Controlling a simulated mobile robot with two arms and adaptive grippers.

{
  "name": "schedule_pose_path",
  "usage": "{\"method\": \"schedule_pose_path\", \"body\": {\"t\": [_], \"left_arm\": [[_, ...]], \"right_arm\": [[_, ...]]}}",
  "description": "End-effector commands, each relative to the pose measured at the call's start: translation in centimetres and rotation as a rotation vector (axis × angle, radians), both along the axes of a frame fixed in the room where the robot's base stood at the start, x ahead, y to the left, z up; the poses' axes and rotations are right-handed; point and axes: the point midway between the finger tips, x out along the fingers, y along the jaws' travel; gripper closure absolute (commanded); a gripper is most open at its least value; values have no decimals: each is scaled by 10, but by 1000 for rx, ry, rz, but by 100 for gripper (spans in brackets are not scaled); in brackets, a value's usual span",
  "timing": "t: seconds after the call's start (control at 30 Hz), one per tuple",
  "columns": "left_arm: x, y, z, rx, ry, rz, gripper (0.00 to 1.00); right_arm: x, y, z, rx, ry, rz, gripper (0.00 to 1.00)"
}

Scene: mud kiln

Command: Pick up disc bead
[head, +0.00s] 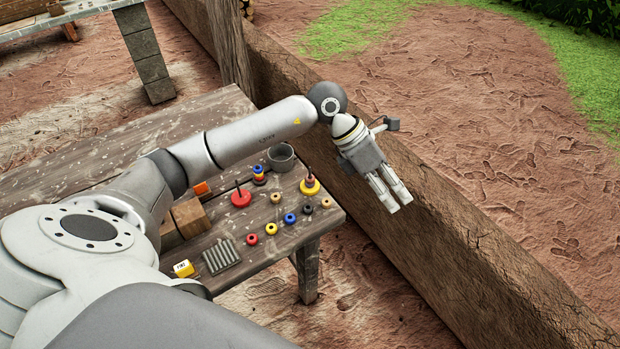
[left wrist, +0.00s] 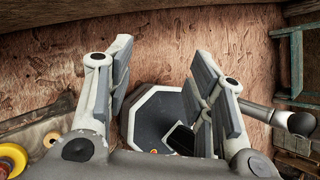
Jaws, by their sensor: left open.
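Several small beads lie in a loose row near the table's right end in the head view: red (head: 252,239), yellow (head: 271,228), blue (head: 290,218), dark (head: 307,208) and tan (head: 326,203). Another tan bead (head: 275,199) lies behind them. I cannot tell which one is the disc bead. My left gripper (head: 398,203) is open and empty, beyond the table's right end and apart from the beads. Its parted fingers also show in the left wrist view (left wrist: 163,75), with nothing between them. My right gripper is not in view.
On the wooden table (head: 110,145) stand a red disc with a peg (head: 241,199), a yellow disc with a peg (head: 310,188), a grey cup (head: 281,158), a ribbed grey board (head: 220,257), wooden blocks (head: 191,218) and a yellow cylinder (head: 184,268). A mud wall (head: 460,245) runs past the table's right end.

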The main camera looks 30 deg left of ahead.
Motion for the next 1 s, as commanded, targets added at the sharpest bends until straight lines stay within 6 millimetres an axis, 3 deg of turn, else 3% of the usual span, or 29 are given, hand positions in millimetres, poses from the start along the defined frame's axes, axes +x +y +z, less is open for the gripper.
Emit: {"method": "schedule_pose_path", "body": {"t": [0.03,0.2,0.33,0.5,0.73,1.0], "left_arm": [[8,33,-5,133,3,4,51],[16,136,-8,506,67,43,51],[14,184,1,669,115,82,51],[12,204,-2,735,144,99,51],[12,205,-38,734,145,98,51],[12,204,-60,731,144,97,51]], "right_arm": [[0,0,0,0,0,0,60],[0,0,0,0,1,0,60],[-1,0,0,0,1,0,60],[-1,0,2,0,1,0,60],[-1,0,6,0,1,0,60],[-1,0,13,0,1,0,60]]}}
